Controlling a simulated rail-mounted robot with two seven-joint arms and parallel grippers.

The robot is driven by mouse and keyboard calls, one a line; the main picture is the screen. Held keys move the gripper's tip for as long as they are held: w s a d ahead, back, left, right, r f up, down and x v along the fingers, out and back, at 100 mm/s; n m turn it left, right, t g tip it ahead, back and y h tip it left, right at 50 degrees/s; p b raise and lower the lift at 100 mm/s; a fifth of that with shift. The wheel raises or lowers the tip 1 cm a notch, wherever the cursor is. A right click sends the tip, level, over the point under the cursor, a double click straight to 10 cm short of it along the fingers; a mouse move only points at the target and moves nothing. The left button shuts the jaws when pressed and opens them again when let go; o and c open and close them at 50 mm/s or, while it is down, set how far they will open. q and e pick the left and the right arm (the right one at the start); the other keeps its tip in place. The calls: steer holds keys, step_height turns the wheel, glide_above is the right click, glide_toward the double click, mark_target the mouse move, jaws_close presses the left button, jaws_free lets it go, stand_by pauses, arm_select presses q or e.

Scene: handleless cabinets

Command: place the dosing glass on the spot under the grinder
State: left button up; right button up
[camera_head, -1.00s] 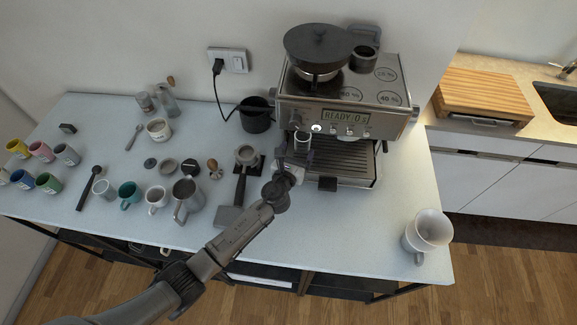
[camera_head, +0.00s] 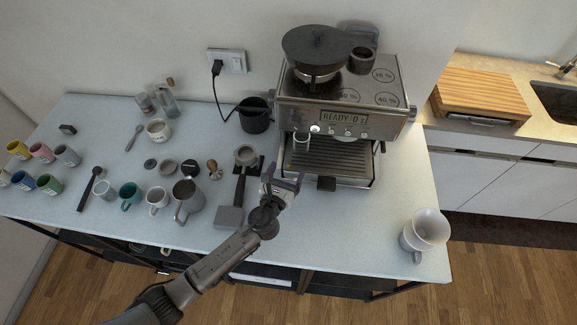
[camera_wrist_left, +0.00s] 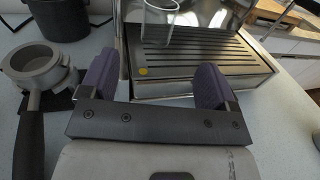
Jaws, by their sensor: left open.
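The dosing glass (camera_head: 302,139) is a small clear glass standing at the left of the espresso machine's drip tray, below the grinder (camera_head: 316,58). In the left wrist view the lower part of the glass (camera_wrist_left: 160,20) shows at the top, beyond my fingers. My left gripper (camera_head: 284,178) is open and empty in front of the machine, with clear space between its purple fingertips and the glass; the left wrist view also shows its spread fingers (camera_wrist_left: 160,88). The spot under the glass cannot be made out clearly. My right gripper is not in view.
The espresso machine's drip tray (camera_head: 335,160) lies just ahead of my left gripper. A portafilter (camera_head: 245,157) on its stand is close on the left, also in the left wrist view (camera_wrist_left: 38,68). Mugs and a steel pitcher (camera_head: 188,198) stand further left. The front right counter is mostly free, with a white cup (camera_head: 428,229).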

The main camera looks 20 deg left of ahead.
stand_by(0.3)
arm_select(q)
steer(key=s+a+r+n+g+y, duration=0.1)
steer(key=s+a+n+g+y, duration=0.2)
steer(key=n, duration=1.1)
steer(key=s+a+r+n+g+y, duration=0.1)
steer(key=s+a+n+g, duration=0.2)
steer(key=n, duration=1.1)
steer(key=s+d+f+n+g+h, duration=0.2)
steer(key=s+f+n+g+h, duration=0.15)
steer(key=s, duration=1.05)
steer(key=s+d+f+n+g+h, duration=0.25)
steer(key=s+g, duration=0.25)
steer(key=s, duration=0.9)
step_height(320, 180, up, 20)
steer(key=p, duration=2.1)
steer(key=shift+s+a+r+m+y, duration=0.15)
steer(key=shift+s+a+m+y, duration=0.15)
steer(key=shift+s+a+m, duration=0.15)
